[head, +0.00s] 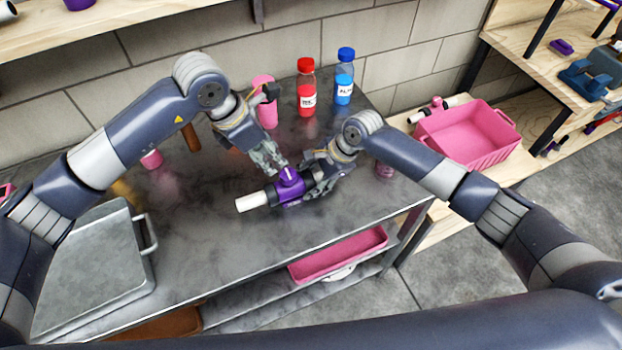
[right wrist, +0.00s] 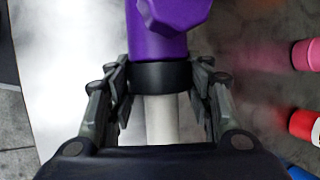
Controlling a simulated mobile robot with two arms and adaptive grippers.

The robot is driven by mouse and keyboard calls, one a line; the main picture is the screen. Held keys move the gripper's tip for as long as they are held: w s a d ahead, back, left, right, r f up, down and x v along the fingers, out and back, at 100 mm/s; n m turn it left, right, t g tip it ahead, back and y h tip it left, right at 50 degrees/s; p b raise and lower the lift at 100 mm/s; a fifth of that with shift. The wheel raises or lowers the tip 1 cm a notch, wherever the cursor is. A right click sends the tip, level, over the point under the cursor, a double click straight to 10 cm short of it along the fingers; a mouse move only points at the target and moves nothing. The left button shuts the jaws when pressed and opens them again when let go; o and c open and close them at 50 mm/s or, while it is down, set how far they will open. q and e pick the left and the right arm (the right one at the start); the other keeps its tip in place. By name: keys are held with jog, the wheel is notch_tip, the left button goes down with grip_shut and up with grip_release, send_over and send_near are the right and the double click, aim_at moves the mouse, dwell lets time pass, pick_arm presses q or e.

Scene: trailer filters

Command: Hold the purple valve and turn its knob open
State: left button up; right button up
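The purple valve (head: 291,193) is near the middle of the steel table in the head view, with a white pipe (head: 252,201) at its left end. Its purple knob (head: 289,174) is on top. My right gripper (head: 313,176) is at the valve's right end. In the right wrist view its fingers (right wrist: 160,97) press on both sides of the valve's black collar (right wrist: 160,76), with the purple body (right wrist: 155,48) beyond. My left gripper (head: 275,162) is just above and left of the knob, its fingertips close to it. I cannot tell whether they touch it or how far apart they are.
A red-capped bottle (head: 306,92), a blue-capped bottle (head: 344,80) and a pink bottle (head: 266,105) stand behind. A grey tray (head: 90,265) lies at the left. A pink bin (head: 470,135) is at the right. The table front (head: 220,250) is clear.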

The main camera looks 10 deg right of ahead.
aim_at(286, 183)
pick_arm(q)
jog(key=o, duration=0.5)
jog(key=shift+o, duration=0.2)
jog(key=w+f+t+h, duration=0.3)
jog(key=w+t+h, duration=0.1)
jog(key=w+h, duration=0.25)
jog(key=s+d+f+n+t, duration=0.1)
jog(key=t, duration=0.1)
jog(key=s+d+f+n+t, duration=0.1)
jog(key=s+n+t, duration=0.1)
jog(key=s+d+f+n+t+h, duration=0.1)
jog(key=f+n+t, duration=0.1)
jog(key=shift+s+t, duration=0.25)
jog(key=shift+t, duration=0.05)
jog(key=s+a+f+n+t+y, duration=0.1)
jog(key=s+f+n+t+y, duration=0.15)
jog(key=s, duration=0.35)
jog(key=s+a+f+n+t+y, duration=0.1)
jog(key=s+a+n+t+y, duration=0.15)
jog(key=s, duration=0.25)
jog(key=shift+y, duration=0.45)
jog(key=x, duration=0.7)
jog(key=d+x, duration=0.1)
jog(key=x, duration=0.3)
jog(key=shift+w+f, duration=0.15)
jog(key=shift+f, duration=0.2)
jog(key=shift+c, duration=0.2)
jog(key=c, duration=1)
